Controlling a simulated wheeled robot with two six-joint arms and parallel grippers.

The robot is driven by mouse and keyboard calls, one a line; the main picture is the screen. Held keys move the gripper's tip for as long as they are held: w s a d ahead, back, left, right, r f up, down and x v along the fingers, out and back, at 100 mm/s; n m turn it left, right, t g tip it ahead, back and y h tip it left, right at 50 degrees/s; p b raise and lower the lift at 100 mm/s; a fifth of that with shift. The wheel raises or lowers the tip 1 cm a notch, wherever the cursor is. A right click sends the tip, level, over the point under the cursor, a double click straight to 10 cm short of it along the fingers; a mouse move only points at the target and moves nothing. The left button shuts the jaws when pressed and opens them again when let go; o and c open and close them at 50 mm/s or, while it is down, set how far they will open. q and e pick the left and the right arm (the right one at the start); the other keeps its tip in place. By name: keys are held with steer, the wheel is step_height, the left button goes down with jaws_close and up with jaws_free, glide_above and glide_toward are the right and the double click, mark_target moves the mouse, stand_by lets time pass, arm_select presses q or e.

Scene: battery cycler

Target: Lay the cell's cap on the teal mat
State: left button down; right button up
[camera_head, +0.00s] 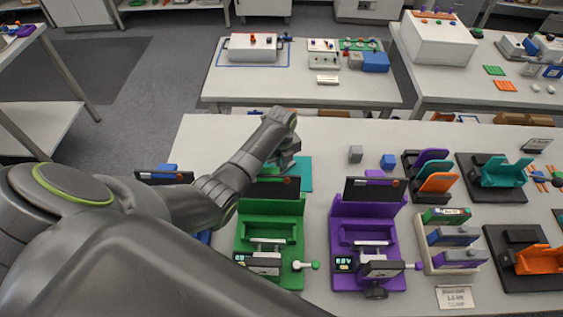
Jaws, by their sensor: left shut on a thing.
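The teal mat (304,175) lies on the bench behind the green cycler, partly hidden by my left arm. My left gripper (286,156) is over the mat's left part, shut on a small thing. That thing is mostly hidden by the fingers and looks to be the cell's cap; I cannot tell whether it touches the mat. A rack (430,262) at right holds a green cell (446,215), a blue cell (455,236) and a purple cell (460,258). My right gripper is not in view.
The green cycler (250,228) and the purple cycler (345,215) stand in front of the mat. A grey block (356,153) and a blue block (388,161) lie right of it. Coloured holders (436,182) and a teal cradle (500,172) stand farther right. My arm covers the lower left.

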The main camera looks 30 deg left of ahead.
mark_target(282, 166)
arm_select(q)
steer(key=shift+f, duration=0.1)
steer(key=c, duration=1.5)
jaws_free()
steer(key=shift+o, duration=0.6)
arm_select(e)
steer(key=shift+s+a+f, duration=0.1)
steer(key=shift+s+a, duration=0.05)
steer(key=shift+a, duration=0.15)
